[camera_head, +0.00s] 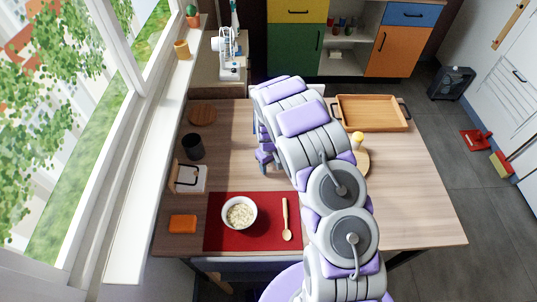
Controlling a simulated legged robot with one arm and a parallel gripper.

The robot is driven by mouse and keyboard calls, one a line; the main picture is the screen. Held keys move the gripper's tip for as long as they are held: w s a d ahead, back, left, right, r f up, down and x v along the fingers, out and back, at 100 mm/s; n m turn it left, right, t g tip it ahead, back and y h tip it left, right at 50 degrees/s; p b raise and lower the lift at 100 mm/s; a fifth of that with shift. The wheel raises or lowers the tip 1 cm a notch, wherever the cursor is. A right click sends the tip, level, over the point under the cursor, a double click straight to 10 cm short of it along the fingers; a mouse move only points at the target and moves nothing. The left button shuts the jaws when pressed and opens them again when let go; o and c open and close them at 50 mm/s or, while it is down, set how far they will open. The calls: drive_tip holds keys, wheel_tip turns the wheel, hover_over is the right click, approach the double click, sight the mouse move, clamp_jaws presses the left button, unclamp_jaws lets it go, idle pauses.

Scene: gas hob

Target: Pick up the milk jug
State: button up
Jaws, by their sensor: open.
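My arm reaches across the wooden table from the front, and its purple and grey links hide much of the table's middle. My gripper (265,160) is at the arm's far end, low over the table, with its fingers partly hidden by the arm. It is open. I cannot make out a milk jug for certain; it may be behind my arm. A dark cup-like vessel (193,147) stands upright to the left of my gripper, apart from it.
A bowl of pale food (239,213) and a wooden spoon (287,220) lie on a red mat (268,242). An orange block (183,224) and a round brown coaster (202,115) are at left. A wooden tray (372,112) is back right. The table's right side (420,200) is clear.

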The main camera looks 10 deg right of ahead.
drive_tip(key=shift+a, duration=0.2)
drive_tip(key=shift+d, duration=0.3)
drive_tip(key=c, duration=0.7)
clamp_jaws()
drive_tip(key=shift+a, duration=0.15)
